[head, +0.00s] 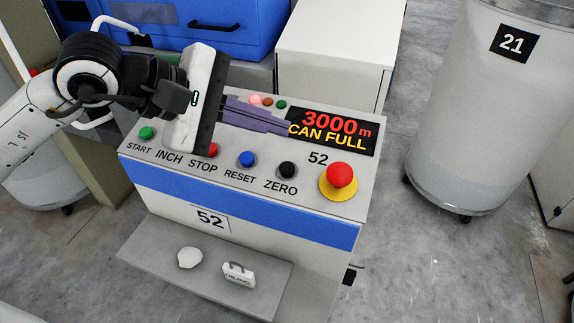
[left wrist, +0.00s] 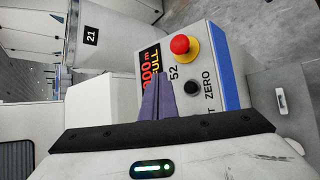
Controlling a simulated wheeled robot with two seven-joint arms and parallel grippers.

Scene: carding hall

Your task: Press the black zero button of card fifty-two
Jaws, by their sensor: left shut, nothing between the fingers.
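The black zero button (head: 287,170) sits on the sloped control panel (head: 240,180) of card 52, above the label ZERO, between the blue reset button (head: 246,159) and the red emergency stop (head: 340,176). The black button also shows in the left wrist view (left wrist: 191,88). My left gripper (head: 288,127) is shut and empty. Its purple fingers reach over the panel's upper part, with their tips by the left end of the display in the head view, apart from the button. The inch button is hidden behind the gripper. My right gripper is not in view.
The display (head: 331,131) reads 3000 m, CAN FULL. The emergency stop on its yellow base stands up right of the zero button. A shelf (head: 205,265) below holds a white lump and a small white block. Can 21 (head: 480,110) stands at right.

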